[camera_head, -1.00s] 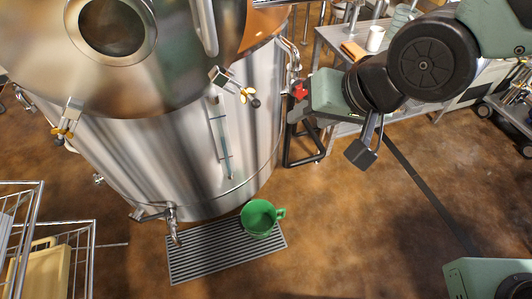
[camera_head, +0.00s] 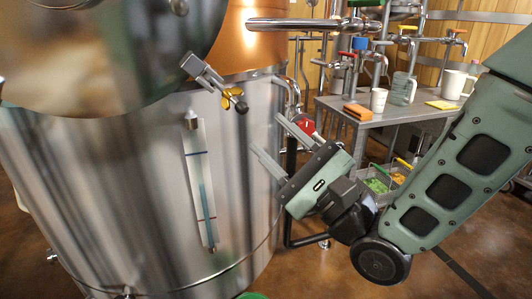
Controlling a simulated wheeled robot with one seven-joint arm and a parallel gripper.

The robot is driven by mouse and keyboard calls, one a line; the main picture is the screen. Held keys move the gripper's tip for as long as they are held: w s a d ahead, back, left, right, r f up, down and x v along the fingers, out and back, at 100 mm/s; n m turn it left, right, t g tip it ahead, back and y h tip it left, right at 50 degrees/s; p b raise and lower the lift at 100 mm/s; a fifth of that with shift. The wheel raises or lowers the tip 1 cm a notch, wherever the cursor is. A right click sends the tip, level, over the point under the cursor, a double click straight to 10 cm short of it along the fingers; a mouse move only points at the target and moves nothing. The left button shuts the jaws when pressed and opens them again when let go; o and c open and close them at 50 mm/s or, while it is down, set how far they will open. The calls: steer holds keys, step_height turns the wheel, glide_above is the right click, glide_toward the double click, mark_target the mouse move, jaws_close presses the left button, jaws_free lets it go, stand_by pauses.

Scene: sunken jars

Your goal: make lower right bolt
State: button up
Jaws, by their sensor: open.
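A swing bolt (camera_head: 210,78) with a brass wing nut (camera_head: 233,97) and a dark knobbed end sits at the right side of the big steel tank's lid rim. It sticks out and slopes down to the right. My gripper (camera_head: 266,132) is open and empty, to the right of and below the bolt. Its two fingers point up and left toward the tank and are apart from the bolt. Whether the fingers touch the tank wall I cannot tell.
The steel tank (camera_head: 120,170) fills the left, with a sight gauge (camera_head: 200,185) on its wall. A red part (camera_head: 306,126) shows behind my gripper. A metal table (camera_head: 400,112) with mugs and a jug stands behind at right. A green mug (camera_head: 252,296) peeks in at the bottom.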

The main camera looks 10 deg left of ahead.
mark_target(246, 113)
steer(key=p+x, duration=0.2)
steer(key=x, duration=0.3)
steer(key=shift+s+r+p, duration=0.1)
steer(key=shift+r+p, duration=0.2)
steer(key=shift+f, duration=0.15)
steer(key=shift+p+x, duration=0.35)
steer(key=shift+x, duration=1)
